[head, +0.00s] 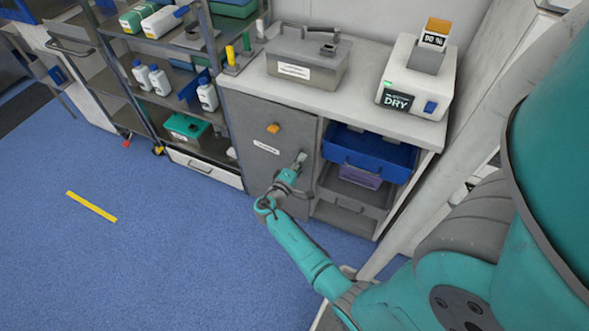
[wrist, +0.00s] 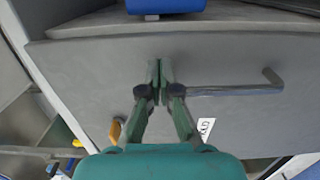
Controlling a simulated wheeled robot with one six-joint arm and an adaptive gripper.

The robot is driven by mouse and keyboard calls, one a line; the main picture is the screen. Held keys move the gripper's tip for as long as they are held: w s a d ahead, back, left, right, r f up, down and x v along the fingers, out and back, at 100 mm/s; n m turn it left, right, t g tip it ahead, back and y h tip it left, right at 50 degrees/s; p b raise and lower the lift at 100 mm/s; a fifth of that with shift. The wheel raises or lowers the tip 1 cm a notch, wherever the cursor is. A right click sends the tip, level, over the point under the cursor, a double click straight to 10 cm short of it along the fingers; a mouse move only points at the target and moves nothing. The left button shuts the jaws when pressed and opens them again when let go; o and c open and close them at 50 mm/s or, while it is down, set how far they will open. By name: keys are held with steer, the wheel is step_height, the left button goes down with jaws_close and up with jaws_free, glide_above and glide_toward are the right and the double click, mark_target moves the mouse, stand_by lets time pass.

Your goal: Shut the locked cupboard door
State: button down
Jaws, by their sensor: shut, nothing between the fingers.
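The grey cupboard door (head: 250,165) is under the left part of the counter in the head view. It looks close to flush with its frame, but I cannot tell whether a small gap is left. It bears a white label (head: 266,147) and an orange lock knob (head: 273,128). My gripper (head: 301,158) is at the door's right side, fingers together and empty. In the wrist view the shut fingertips (wrist: 160,66) are in front of the door panel (wrist: 90,80), beside the bar handle (wrist: 235,90); contact is unclear. The orange knob (wrist: 115,131) shows at lower left there.
Right of the door are an open blue drawer (head: 370,150) and a grey drawer (head: 350,195). A metal box (head: 308,65) and a white dryer unit (head: 415,80) stand on the counter (head: 400,122). A shelf rack is on the left. The blue floor (head: 150,240) is mostly clear.

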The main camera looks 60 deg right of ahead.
mark_target(307, 151)
steer(key=shift+d, duration=0.8)
steer(key=d, duration=0.3)
steer(key=shift+s+d, duration=0.15)
steer(key=shift+d, duration=0.15)
steer(key=shift+r, duration=0.1)
steer(key=shift+d, duration=0.15)
